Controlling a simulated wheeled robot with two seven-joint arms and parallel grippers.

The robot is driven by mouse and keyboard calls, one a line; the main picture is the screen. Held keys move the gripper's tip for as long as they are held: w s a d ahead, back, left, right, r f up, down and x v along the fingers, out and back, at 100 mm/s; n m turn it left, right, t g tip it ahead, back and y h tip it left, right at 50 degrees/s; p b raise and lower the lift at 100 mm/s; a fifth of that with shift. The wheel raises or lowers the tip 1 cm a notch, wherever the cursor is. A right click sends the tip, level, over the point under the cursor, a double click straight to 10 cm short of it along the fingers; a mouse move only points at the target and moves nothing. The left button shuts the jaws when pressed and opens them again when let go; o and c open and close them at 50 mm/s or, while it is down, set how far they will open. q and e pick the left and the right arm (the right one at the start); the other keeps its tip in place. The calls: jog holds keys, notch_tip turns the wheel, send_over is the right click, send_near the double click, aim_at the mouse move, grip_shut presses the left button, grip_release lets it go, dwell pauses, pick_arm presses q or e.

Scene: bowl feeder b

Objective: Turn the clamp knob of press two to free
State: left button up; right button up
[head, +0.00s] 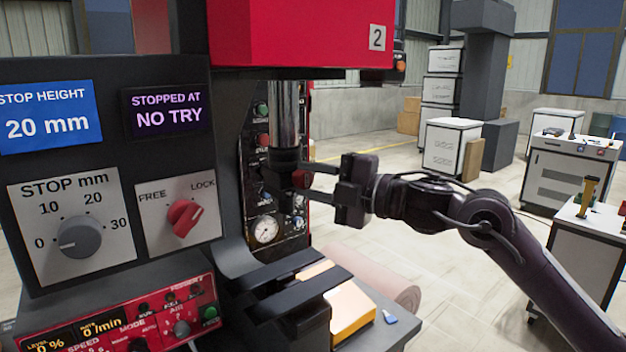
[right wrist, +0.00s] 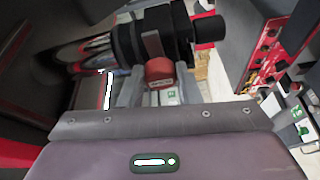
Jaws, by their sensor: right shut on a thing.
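Press two carries a "2" plate (head: 377,38) on its red head. Its red FREE/LOCK knob (head: 184,217) on the front panel points up and right, toward LOCK. My right gripper (head: 303,180) is away from that panel, beside the lower end of the press's ram (head: 285,115). Its fingers are shut on a small dark red knob at the ram's side, mostly hidden between them. In the right wrist view a red knob (right wrist: 159,72) shows beside the black ram holder (right wrist: 150,35). My left gripper is not in view.
The stop display (head: 48,118) reads 20 mm and the other display (head: 168,109) reads "STOPPED AT NO TRY". A grey STOP dial (head: 80,237) is left of the FREE/LOCK knob. A yellow block (head: 350,308) lies on the press bed. Cabinets stand at the right.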

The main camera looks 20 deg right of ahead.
jog(key=o, duration=1)
jog(key=shift+c, duration=0.2)
jog(key=shift+s+d+f+b, duration=0.2)
jog(key=shift+s+d+b, duration=0.1)
jog(key=shift+d+b, duration=0.1)
jog(key=b+v, duration=0.3)
jog(key=v, duration=0.3)
jog(key=shift+s+d+r+b, duration=0.2)
jog(key=shift+s+b, duration=0.1)
jog(key=shift+b, duration=0.1)
jog(key=shift+f, duration=0.1)
